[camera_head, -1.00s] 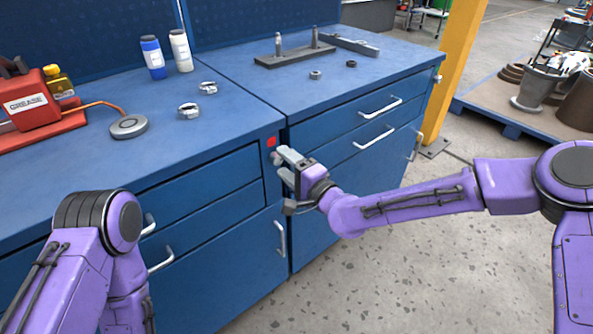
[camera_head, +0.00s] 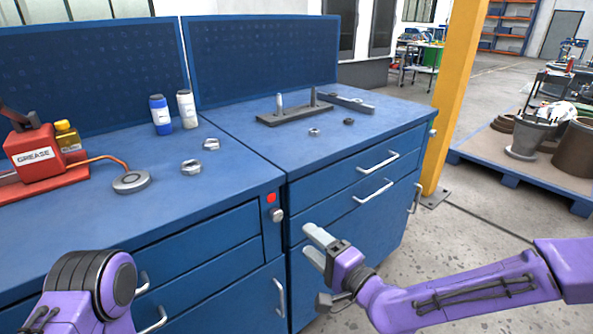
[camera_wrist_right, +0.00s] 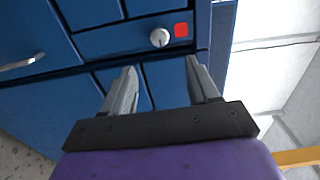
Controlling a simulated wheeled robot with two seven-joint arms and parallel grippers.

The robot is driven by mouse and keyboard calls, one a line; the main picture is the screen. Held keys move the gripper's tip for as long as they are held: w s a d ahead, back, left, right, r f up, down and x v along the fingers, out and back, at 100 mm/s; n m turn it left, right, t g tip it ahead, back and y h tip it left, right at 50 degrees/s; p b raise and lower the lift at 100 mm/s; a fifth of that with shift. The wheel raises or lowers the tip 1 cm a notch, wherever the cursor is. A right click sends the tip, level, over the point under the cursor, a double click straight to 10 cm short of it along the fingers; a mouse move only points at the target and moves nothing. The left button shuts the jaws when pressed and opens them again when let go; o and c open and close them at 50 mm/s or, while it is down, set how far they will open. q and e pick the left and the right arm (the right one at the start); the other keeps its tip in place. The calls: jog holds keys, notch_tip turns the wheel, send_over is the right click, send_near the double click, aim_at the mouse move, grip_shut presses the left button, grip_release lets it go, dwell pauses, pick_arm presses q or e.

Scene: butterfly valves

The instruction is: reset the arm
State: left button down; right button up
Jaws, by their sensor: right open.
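My right gripper (camera_head: 316,246) is in front of the blue cabinets, below the worktop edge, with its purple arm coming in from the right. In the right wrist view its two grey fingers (camera_wrist_right: 162,88) are apart with nothing between them. A round grey knob (camera_head: 277,215) and a red square (camera_head: 271,198) on the cabinet front are a little left of and above the gripper; the knob also shows in the wrist view (camera_wrist_right: 159,38), beyond the fingers and apart from them. My left arm shows at the lower left; its gripper is out of view.
The blue worktop (camera_head: 235,180) holds a red grease unit (camera_head: 36,155), two bottles (camera_head: 160,115), several metal rings (camera_head: 191,167) and a dark bar with pegs (camera_head: 294,113). Drawer handles (camera_head: 373,192) stick out. A yellow post (camera_head: 455,100) and a pallet (camera_head: 520,178) stand at right.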

jog(key=s+d+f+g+h+p, duration=0.25)
jog(key=s+d+f+h, duration=0.2)
jog(key=f, duration=0.45)
jog(key=s+d+f+g+h+p, duration=0.2)
jog(key=s+d+f+g+h, duration=0.15)
jog(key=s+f, duration=0.45)
jog(key=s+d+f+n+g+h+p, duration=0.2)
jog(key=s+d+h+p, duration=0.1)
jog(key=s+d, duration=0.5)
jog(key=s+d+f+n+g+h+p, duration=0.2)
jog(key=s+d+f+g+h+p, duration=0.1)
jog(key=s+d, duration=0.4)
jog(key=s+p, duration=0.1)
jog(key=s, duration=0.2)
jog(key=shift+s+d+f, duration=0.15)
jog(key=shift+d, duration=0.2)
